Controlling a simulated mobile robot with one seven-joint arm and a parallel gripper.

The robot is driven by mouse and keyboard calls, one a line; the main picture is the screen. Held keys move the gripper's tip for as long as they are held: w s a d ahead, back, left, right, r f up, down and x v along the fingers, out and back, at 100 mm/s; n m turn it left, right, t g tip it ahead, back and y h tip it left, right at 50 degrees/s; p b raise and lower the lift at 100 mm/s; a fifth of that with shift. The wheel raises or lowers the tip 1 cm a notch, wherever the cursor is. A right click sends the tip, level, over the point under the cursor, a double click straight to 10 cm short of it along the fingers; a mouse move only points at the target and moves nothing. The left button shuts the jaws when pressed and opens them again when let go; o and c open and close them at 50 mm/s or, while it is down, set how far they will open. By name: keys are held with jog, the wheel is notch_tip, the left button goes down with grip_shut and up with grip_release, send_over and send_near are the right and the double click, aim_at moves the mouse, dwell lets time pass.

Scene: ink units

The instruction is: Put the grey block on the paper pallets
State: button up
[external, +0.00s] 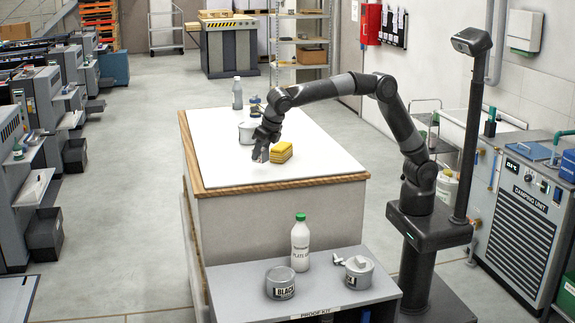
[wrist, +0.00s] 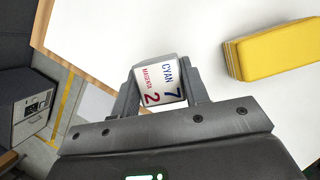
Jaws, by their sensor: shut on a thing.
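My gripper (external: 260,155) is low over the white-topped table, left of a yellow sponge-like stack. In the wrist view my gripper (wrist: 160,92) is shut on a small block (wrist: 161,80). The block's visible face is pale, printed "CYAN 7" and "MAGENTA 2"; its other sides are mostly hidden. I cannot tell whether it touches the table. In the external view the block is too small and covered to make out. Orange pallet-like racking (external: 100,22) stands far back at the left; I cannot tell whether it is the paper pallets.
The yellow stack (external: 281,153) lies close to my gripper, and in the wrist view (wrist: 275,50). The table (external: 300,166) also holds a grey tub (external: 247,132) and a bottle (external: 237,95). A front shelf (external: 235,290) holds a green-capped bottle (external: 300,245) and cans. The table's front left is clear.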

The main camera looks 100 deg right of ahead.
aim_at(261, 161)
jog(key=shift+f, duration=1.9)
jog(key=shift+f, duration=0.1)
jog(key=o, duration=1)
jog(key=shift+c, duration=0.2)
jog(key=v, duration=1.2)
